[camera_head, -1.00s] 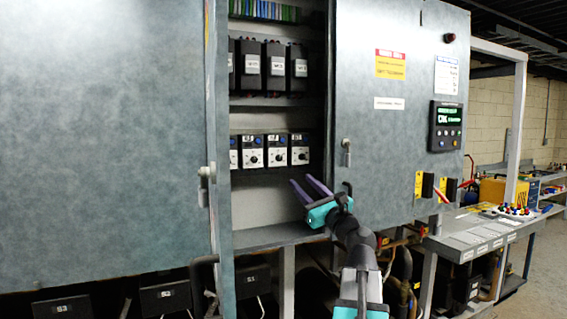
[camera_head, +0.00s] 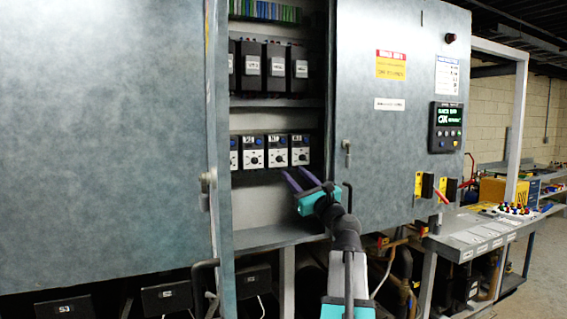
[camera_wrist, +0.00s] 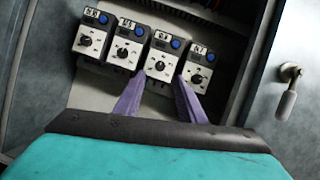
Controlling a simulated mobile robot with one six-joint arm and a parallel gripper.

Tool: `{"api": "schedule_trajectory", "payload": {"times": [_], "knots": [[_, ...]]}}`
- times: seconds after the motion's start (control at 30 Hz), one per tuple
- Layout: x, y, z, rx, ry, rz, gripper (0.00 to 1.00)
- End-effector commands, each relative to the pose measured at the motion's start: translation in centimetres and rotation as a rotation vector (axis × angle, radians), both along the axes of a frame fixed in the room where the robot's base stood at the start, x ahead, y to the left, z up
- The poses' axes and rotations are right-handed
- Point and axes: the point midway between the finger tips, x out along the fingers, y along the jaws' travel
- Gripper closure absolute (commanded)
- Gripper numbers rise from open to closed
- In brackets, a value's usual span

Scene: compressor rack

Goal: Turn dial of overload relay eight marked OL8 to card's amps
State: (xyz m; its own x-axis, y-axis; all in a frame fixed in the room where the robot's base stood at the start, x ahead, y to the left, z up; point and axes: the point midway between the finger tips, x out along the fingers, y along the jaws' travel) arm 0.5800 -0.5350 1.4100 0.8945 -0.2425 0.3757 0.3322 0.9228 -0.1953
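A row of several overload relays (camera_head: 277,151) is mounted inside the open cabinet bay. Each has a white face, a round dial, a blue button and a label too blurred to read surely, so I cannot tell which is OL8. My gripper (camera_head: 294,171) is open and empty, its purple fingers just below the rightmost relays in the head view. In the wrist view, my gripper (camera_wrist: 159,76) has its fingertips either side of the lower part of the third relay from the left (camera_wrist: 162,55). Its dial (camera_wrist: 160,66) shows between the fingertips. Contact is not clear. No amps card is readable.
Black contactors (camera_head: 276,66) sit on the shelf above. The cabinet door (camera_head: 400,190) at right carries signs, a display (camera_head: 446,127) and a handle (camera_wrist: 289,92). A cabinet edge (camera_head: 219,160) bounds the bay at left. Bare back panel lies below the relays.

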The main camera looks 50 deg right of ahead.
Motion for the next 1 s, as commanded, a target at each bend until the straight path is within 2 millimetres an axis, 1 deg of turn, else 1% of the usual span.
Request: {"api": "schedule_trajectory", "payload": {"times": [0.03, 0.2, 0.6, 0.8, 1.0], "knots": [[0.7, -0.3, 0.4, 0.000, 0.000, 0.001, 0.64], [2.4, -0.8, 1.2, 0.000, 0.000, 0.000, 0.64], [6.2, -1.9, 2.7, 0.000, 0.001, -0.001, 0.64], [7.1, -2.1, 3.0, 0.000, 0.001, -0.002, 0.64], [7.2, -2.1, 3.0, 0.000, 0.001, -0.002, 0.64]]}}
